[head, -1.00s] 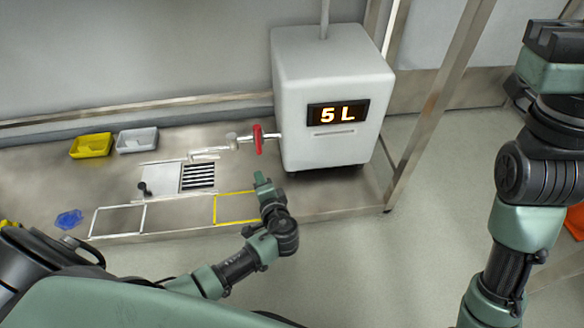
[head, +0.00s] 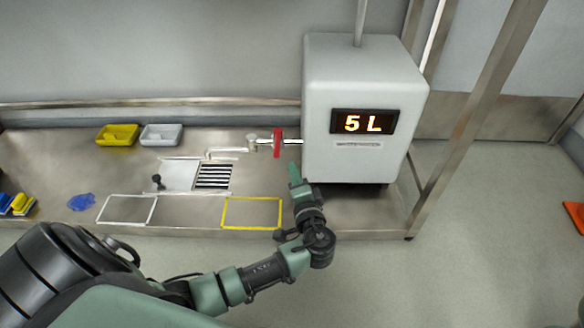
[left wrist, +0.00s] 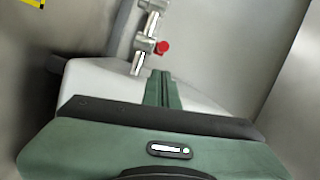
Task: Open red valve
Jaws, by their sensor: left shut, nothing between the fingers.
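The red valve handle (head: 278,143) sits upright on a short metal pipe at the left side of the white tank (head: 365,90), whose display reads "5 L". In the left wrist view the red handle (left wrist: 162,47) shows just beyond my fingertips, beside the metal pipe fitting (left wrist: 145,40). My left gripper (head: 293,168) is shut and empty, its green fingers pointing toward the valve from just below and in front of it. It looks apart from the handle. The left gripper also shows in the left wrist view (left wrist: 160,76). My right gripper is out of the head view.
A yellow tray (head: 118,135) and a grey tray (head: 161,135) stand at the back left. A striped grate (head: 214,176), a small black knob (head: 157,182) and yellow and white outlined squares lie on the steel bench. A metal post (head: 478,120) rises right of the tank.

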